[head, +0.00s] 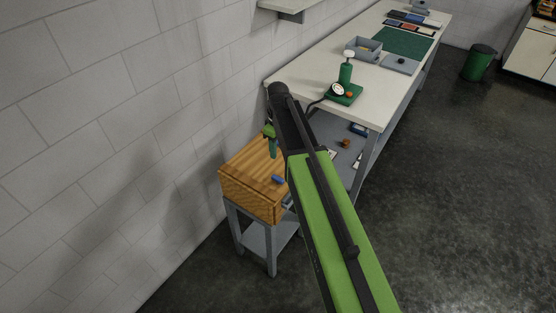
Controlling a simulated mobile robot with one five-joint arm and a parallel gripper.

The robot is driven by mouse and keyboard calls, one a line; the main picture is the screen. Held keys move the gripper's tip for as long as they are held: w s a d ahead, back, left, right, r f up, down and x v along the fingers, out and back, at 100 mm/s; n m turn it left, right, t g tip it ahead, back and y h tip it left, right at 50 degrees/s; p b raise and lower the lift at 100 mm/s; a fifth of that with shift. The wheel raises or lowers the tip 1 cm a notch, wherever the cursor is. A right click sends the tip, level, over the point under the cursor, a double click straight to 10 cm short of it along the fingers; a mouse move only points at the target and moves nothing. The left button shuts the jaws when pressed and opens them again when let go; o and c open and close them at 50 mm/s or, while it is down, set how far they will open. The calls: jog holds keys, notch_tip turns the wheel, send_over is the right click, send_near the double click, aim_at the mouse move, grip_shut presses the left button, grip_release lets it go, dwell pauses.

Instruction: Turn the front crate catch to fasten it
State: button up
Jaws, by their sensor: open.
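A wooden crate (243,188) with a closed top stands on a small grey stand (250,232) against the wall. A small blue piece (278,179) sits at the crate's right edge, by my arm; it may be a catch, but it is too small to tell how it is turned. My gripper (272,149) hangs pointing down over the crate's back right part, behind the blue piece in the picture. It is open with nothing seen in it. My arm hides the crate's right side, and the gap between the fingertips and the lid is unclear.
A long white workbench (385,85) stands behind and right of the crate. It holds a green device with a gauge (343,93), a grey open box (362,48) and a green mat (404,40). A block wall is close on the left.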

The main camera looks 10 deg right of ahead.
aim_at(278, 178)
notch_tip(278, 178, down, 16)
jog(key=b, duration=1.7)
jog(key=shift+s+b, duration=0.15)
jog(key=shift+b, duration=0.15)
grip_shut()
